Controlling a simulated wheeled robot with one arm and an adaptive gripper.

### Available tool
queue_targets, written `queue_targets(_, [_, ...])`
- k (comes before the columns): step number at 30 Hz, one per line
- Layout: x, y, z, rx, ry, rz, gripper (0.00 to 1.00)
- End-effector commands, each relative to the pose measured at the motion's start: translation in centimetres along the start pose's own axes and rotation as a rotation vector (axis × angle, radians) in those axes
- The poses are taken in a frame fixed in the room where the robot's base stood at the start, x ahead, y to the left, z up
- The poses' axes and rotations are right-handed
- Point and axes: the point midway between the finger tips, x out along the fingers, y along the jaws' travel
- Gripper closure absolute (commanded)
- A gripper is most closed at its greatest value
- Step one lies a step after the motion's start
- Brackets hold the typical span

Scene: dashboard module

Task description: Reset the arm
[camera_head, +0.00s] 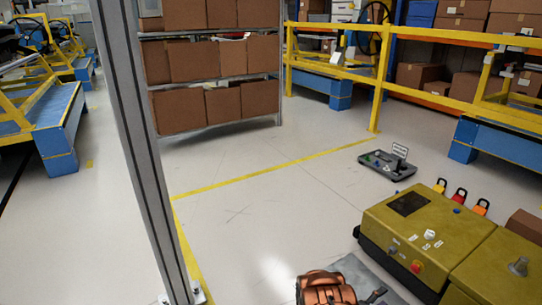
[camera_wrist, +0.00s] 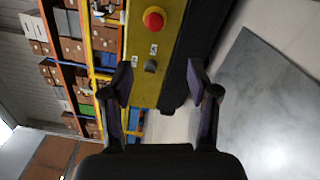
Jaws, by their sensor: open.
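My gripper (camera_wrist: 160,82) is open in the wrist view, its two dark fingers apart with nothing between them. Beyond the fingers is the olive-yellow dashboard module (camera_wrist: 174,40), with a red button (camera_wrist: 153,18) and a dark knob (camera_wrist: 151,66) on its face. In the head view the module (camera_head: 415,225) stands at the lower right, with the red button (camera_head: 416,267) on its near side. My arm shows copper-brown at the bottom edge of the head view, just left of the module. Most of the arm is out of frame.
A grey plate (camera_head: 352,270) lies beside the module; it also shows in the wrist view (camera_wrist: 268,100). A dark tray (camera_head: 375,165) with small parts sits on the floor behind. A metal post (camera_head: 150,150) stands at left. Shelves of boxes (camera_head: 215,60) and yellow rails (camera_head: 430,80) are farther back. The middle floor is clear.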

Motion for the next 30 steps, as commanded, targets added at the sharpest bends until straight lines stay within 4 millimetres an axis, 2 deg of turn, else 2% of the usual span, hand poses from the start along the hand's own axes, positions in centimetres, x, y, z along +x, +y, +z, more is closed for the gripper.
queue_targets(11, [-0.8, 3.3, -3.2, 0.131, 0.071, -0.121, 0.4])
queue_targets(16, [-1.2, 5.6, -5.0, 0.222, 0.111, -0.208, 0.4])
queue_targets(20, [-1.9, 8.7, -7.0, 0.322, 0.158, -0.308, 0.4])
queue_targets(24, [-3.2, 12.9, -9.4, 0.44, 0.218, -0.431, 0.4])
queue_targets(30, [-5.7, 19.2, -11.9, 0.581, 0.297, -0.611, 0.4])
